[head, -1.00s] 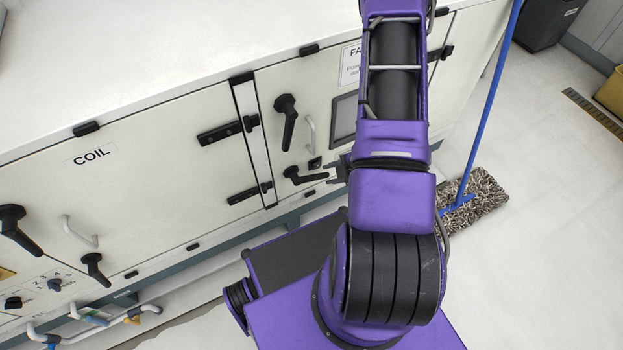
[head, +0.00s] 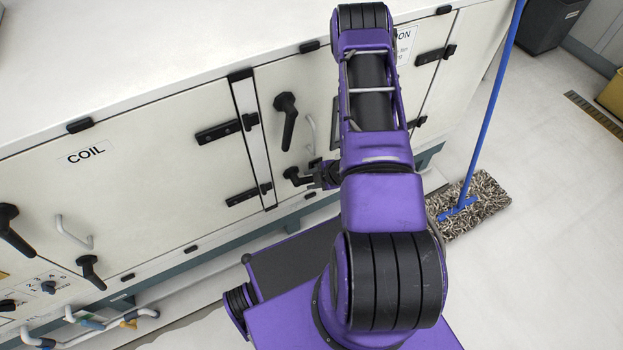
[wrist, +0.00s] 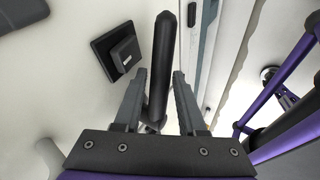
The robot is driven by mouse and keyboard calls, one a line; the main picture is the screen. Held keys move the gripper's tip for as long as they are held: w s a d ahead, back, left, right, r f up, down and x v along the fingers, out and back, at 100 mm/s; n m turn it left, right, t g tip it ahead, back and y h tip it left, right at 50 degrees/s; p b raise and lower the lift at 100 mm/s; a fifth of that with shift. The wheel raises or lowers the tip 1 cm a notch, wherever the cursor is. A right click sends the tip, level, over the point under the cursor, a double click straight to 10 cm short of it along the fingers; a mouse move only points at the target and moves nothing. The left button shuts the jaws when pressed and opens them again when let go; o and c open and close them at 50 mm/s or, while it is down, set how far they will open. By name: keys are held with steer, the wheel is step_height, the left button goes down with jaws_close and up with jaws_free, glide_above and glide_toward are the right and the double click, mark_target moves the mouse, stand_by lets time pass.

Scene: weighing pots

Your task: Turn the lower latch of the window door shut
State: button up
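The lower latch (head: 292,174) is a black lever on the pale window door (head: 272,88), and it lies roughly level with its free end toward my gripper. My gripper (head: 318,176) is at that free end in the head view. In the wrist view the lever (wrist: 163,55) stands between the two fingers of my gripper (wrist: 158,100). The fingers are apart with a gap showing on both sides of the lever. The upper latch (head: 287,112) points down. My arm hides most of the door's window.
A pale grab handle (head: 311,132) is above the lower latch. A small black square fitting (wrist: 118,52) is beside the left finger in the wrist view. Black hinges (head: 226,131) sit on the door to the left. A mop (head: 470,205) stands on the floor at right.

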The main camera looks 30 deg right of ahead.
jaws_close()
stand_by(1.3)
